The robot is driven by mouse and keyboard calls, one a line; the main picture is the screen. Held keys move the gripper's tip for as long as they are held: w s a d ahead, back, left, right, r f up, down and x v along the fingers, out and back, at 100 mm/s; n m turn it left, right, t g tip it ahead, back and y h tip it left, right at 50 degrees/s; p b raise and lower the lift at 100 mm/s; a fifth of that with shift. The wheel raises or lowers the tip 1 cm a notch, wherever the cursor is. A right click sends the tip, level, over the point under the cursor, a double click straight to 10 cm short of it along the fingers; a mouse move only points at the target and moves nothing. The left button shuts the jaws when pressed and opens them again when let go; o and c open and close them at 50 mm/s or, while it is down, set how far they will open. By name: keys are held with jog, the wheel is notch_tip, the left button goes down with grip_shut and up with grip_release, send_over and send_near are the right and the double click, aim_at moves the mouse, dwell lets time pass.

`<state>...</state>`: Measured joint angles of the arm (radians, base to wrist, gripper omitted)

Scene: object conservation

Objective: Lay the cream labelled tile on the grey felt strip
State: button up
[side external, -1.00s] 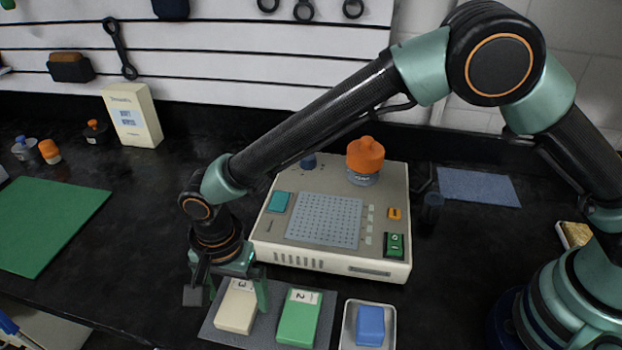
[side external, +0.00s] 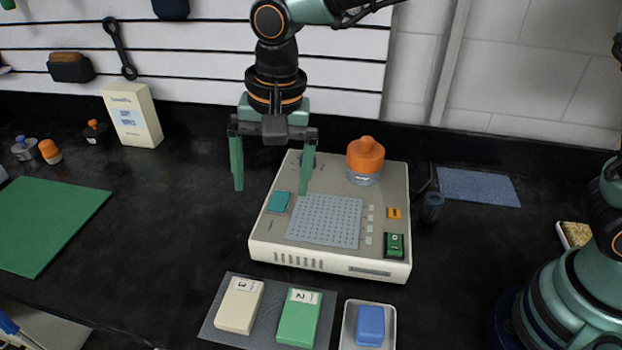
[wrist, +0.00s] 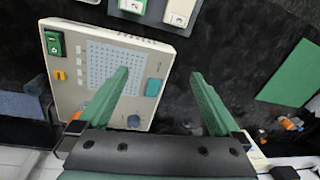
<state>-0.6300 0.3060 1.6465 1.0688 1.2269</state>
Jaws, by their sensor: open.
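The cream tile (side external: 239,308) with a white label reading 3 lies flat on the grey felt strip (side external: 267,318), left of a green tile (side external: 298,320) labelled 2. Part of the cream tile shows at the top of the wrist view (wrist: 180,10). My gripper (side external: 271,190) is open and empty, raised well behind and above the tiles, by the left back corner of a beige instrument. Its two green fingers are spread apart in the wrist view (wrist: 160,73).
The beige instrument (side external: 280,246) carries an orange-capped bottle (side external: 364,162). A blue block (side external: 370,326) lies in a white tray (side external: 348,325) right of the strip. A green mat (side external: 45,220) is at left. The dark bench between mat and instrument is clear.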

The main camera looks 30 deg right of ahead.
jog(key=s+d+r+n+t, duration=0.1)
jog(key=d+r+n, duration=0.15)
jog(key=d, duration=0.55)
jog(key=s+d+r+n+t, duration=0.1)
jog(key=d+r, duration=0.2)
jog(key=d, duration=0.4)
jog(key=s+d+n+t, duration=0.2)
jog(key=s+d, duration=0.4)
jog(key=d, duration=0.6)
jog(key=shift+s+f+n+h, duration=0.15)
jog(key=shift+f+n+h, duration=0.2)
jog(key=shift+n, duration=0.3)
jog(key=shift+a+r, duration=0.1)
jog(key=shift+r, duration=0.05)
